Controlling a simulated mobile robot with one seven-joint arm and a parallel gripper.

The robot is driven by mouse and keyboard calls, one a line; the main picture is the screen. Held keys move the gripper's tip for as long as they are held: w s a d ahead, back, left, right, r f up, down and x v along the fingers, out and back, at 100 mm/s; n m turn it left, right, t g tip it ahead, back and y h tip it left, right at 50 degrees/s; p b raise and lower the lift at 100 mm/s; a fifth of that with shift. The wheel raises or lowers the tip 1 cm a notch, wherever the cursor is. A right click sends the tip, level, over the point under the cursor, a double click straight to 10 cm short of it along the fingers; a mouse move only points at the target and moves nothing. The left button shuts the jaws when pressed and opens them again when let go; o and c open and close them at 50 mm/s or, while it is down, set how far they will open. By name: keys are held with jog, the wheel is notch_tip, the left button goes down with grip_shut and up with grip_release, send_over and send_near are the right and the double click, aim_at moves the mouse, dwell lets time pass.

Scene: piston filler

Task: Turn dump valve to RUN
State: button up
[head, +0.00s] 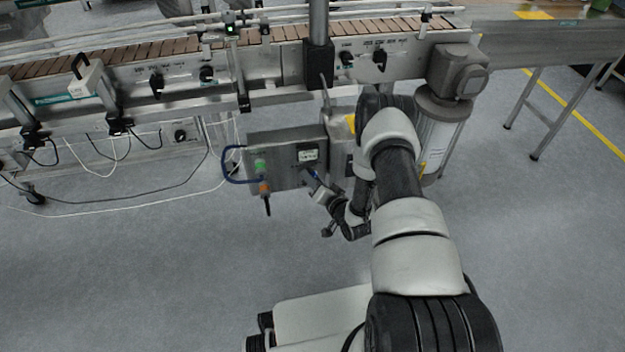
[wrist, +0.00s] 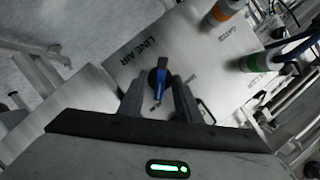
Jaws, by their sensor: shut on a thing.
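The dump valve is a small dark knob with a blue handle (wrist: 156,98) on a grey panel (wrist: 178,50) marked LINE AIR in the wrist view. My gripper (wrist: 157,88) has one dark finger on each side of this handle and is shut on it. The handle points down toward the palm in the wrist view. In the head view my gripper (head: 316,183) is at the lower right of the grey box (head: 282,178), and a bit of blue shows there. Small lettering near the handle is too blurred to read surely.
A motor with a pale cylinder (head: 438,135) stands right of my arm. The floor in front is clear.

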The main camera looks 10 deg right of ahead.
jog(key=shift+a, duration=0.1)
jog(key=o, duration=1)
jog(key=shift+o, duration=0.2)
jog(key=shift+s, duration=0.1)
jog(key=p+v, duration=0.4)
jog(key=v, duration=1.3)
jog(key=shift+s+r, duration=0.1)
jog(key=shift+r, duration=0.05)
